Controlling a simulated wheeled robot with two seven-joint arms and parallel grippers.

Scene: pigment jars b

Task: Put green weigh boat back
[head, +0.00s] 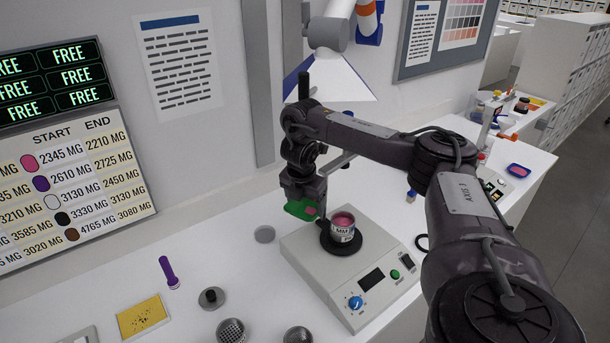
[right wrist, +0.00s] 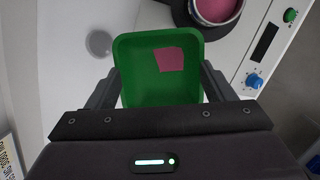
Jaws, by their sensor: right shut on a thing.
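The green weigh boat (right wrist: 138,88) is between the fingers of my right gripper (right wrist: 158,88), which is shut on it. A patch of pink pigment lies in the boat. In the head view the boat (head: 298,210) is tilted, just left of the jar on the scale, and partly hidden by my right gripper (head: 306,203). The jar (head: 343,235) with pink pigment stands upright on the scale's round black pan. My left gripper does not show.
The scale (head: 350,298) has a blue knob and a green button.

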